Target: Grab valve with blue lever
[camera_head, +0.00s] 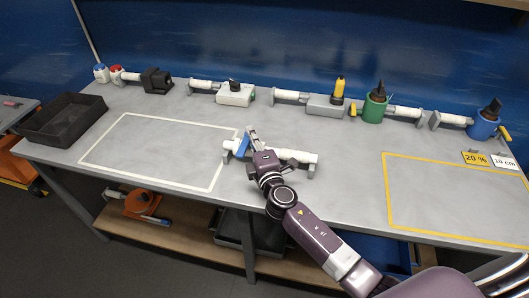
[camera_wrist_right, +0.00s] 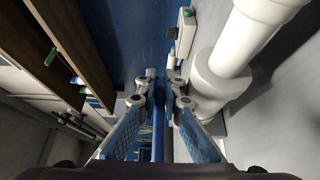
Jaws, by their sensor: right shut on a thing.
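The valve is a white pipe piece (camera_head: 295,155) lying on grey supports near the middle of the workbench, with a blue lever (camera_head: 243,146) at its left part. My right gripper (camera_head: 253,140) is at the lever, and its arm reaches in from the lower right. In the right wrist view the blue lever (camera_wrist_right: 158,135) stands as a narrow strip between the two fingers of the gripper (camera_wrist_right: 163,95), which is shut on it. The white pipe (camera_wrist_right: 232,70) runs to the right of the fingers there. The gripper partly hides the valve body in the head view. My left gripper is not in view.
Several pipe pieces and devices line the back, including a green container (camera_head: 374,109) and a blue one (camera_head: 482,127). A black tray (camera_head: 62,122) stands at the left. The white-outlined area (camera_head: 150,150) and the yellow-outlined area (camera_head: 450,200) are largely empty.

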